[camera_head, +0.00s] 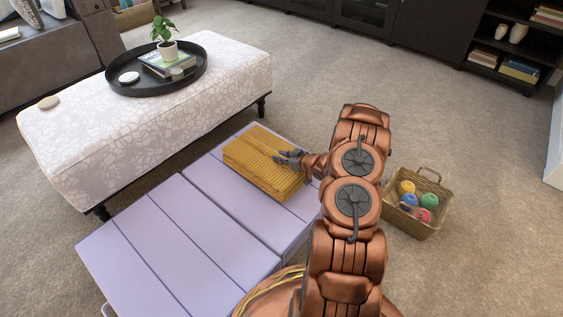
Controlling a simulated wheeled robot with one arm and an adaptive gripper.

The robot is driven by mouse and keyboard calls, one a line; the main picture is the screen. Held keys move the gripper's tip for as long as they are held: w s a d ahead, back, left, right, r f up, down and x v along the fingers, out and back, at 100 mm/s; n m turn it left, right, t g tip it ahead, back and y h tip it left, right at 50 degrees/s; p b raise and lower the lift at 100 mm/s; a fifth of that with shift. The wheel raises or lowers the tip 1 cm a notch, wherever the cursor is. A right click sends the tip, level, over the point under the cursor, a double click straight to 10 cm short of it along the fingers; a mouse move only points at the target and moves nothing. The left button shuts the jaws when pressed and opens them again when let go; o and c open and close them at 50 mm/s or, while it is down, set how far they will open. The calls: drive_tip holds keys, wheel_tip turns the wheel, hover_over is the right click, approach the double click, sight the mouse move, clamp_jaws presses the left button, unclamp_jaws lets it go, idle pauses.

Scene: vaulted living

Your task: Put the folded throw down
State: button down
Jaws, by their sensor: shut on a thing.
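The folded throw (258,165) is a yellow ribbed block. It is at or just above the far end of a pale lilac slatted surface (190,225); I cannot tell whether it rests there. My gripper (283,158) comes in from the right and is shut on the throw's right side. My copper-coloured arm rises from the bottom of the view and hides part of the lilac surface's right edge.
A patterned white ottoman (150,130) stands behind, bearing a round black tray (130,88) with a plant and books. A wicker basket (416,225) of coloured balls is on the carpet at right. Dark shelves (500,55) line the back. The lilac surface's near part is bare.

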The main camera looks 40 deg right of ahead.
drive_tip(key=shift+d+f, duration=0.1)
drive_tip(key=shift+f, duration=0.7)
drive_tip(key=c, duration=0.9)
unclamp_jaws()
